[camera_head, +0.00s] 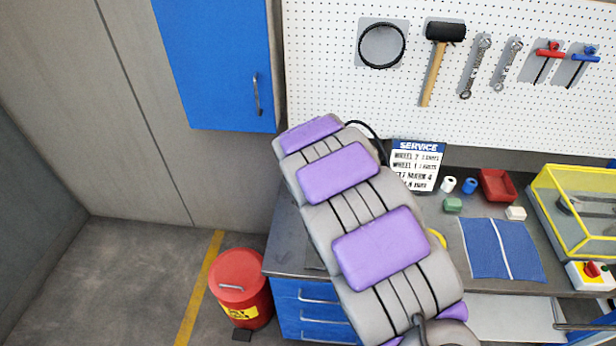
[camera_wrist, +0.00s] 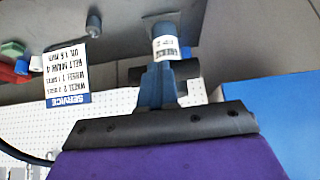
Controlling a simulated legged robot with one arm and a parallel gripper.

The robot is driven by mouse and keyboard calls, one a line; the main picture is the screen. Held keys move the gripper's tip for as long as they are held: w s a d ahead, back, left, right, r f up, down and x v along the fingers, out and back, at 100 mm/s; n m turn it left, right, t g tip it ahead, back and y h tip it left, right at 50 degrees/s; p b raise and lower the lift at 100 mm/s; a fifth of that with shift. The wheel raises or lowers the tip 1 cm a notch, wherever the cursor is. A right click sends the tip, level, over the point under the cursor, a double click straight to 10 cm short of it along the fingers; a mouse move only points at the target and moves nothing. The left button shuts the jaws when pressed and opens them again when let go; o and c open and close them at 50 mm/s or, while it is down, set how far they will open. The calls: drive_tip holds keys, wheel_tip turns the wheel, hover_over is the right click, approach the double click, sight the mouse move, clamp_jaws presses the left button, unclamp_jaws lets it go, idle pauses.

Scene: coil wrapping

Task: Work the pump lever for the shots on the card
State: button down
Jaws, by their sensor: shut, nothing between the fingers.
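The white service card (camera_head: 417,168) with a blue heading stands at the back of the bench; it shows upside down in the wrist view (camera_wrist: 66,72). It has lines for wheel 2, wheel 1, a belt mark and oil; the shot numbers are too small to read surely. My gripper (camera_wrist: 160,127), a purple body with a dark bolted edge, is shut and empty. Contact with the device cannot be told. In the head view my arm hides both.
On the bench (camera_head: 290,245) are a red tray (camera_head: 497,185), small white, blue and green pieces, a blue cloth (camera_head: 500,249) and a yellow-framed clear guard (camera_head: 580,210). A blue cabinet (camera_head: 215,60) hangs left of the pegboard (camera_head: 330,50). A red bin (camera_head: 240,285) stands left.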

drive_tip(key=v, duration=1.2)
drive_tip(key=shift+s, duration=0.25)
drive_tip(key=shift+a+r, duration=0.1)
drive_tip(key=shift+a, duration=0.05)
drive_tip(key=s+d+f+m+g+h+b, duration=0.1)
drive_tip(key=s+d+f+g+b, duration=0.15)
drive_tip(key=s+d, duration=0.55)
drive_tip(key=s+d+f+g+b, duration=0.1)
drive_tip(key=s+d+b, duration=0.3)
drive_tip(key=s+d, duration=0.35)
drive_tip(key=s+d+f+g+b, duration=0.1)
drive_tip(key=s+f+g+b, duration=0.1)
drive_tip(key=s, duration=1.1)
drive_tip(key=s+d+f+n+g+y+b, duration=0.1)
drive_tip(key=s+d+f+g+b, duration=0.1)
drive_tip(key=s, duration=1.1)
wheel_tip(320, 180, down, 2)
drive_tip(key=shift+f+g+b, duration=0.2)
drive_tip(key=shift+g+b, duration=0.35)
drive_tip(key=shift+b, duration=0.2)
